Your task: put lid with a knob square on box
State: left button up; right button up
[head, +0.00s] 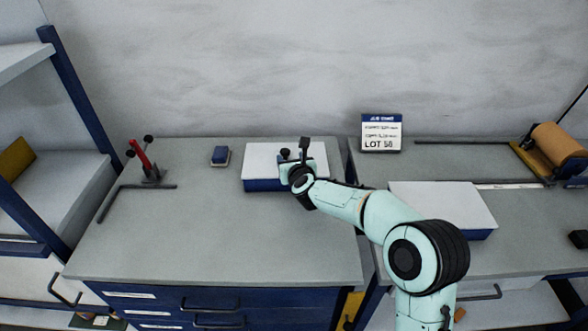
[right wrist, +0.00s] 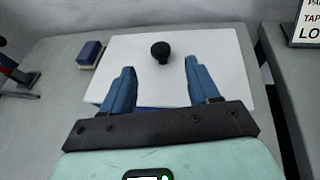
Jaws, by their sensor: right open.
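A white lid (head: 262,155) with a black knob (head: 285,153) lies on a blue box (head: 262,186) near the back of the left bench. The lid (right wrist: 205,50) and its upright knob (right wrist: 160,50) also show in the right wrist view. A strip of blue shows under the lid's near edge; I cannot tell how exactly the edges line up. My right gripper (head: 297,168) is over the lid's near side. In the right wrist view the gripper (right wrist: 161,72) is open and empty, its fingers apart, with the knob beyond the fingertips. My left gripper is out of view.
A blue block (head: 220,155) lies left of the box, and a red-handled clamp (head: 143,156) stands farther left. On the right bench are a white-topped blue box (head: 440,203), a LOT 58 sign (head: 381,133) and a copper-coloured roll (head: 557,146). The left bench's front is clear.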

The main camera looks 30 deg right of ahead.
jog(key=v, duration=0.3)
jog(key=shift+s+a+r, duration=0.1)
jog(key=shift+s, duration=0.2)
dwell(0.3)
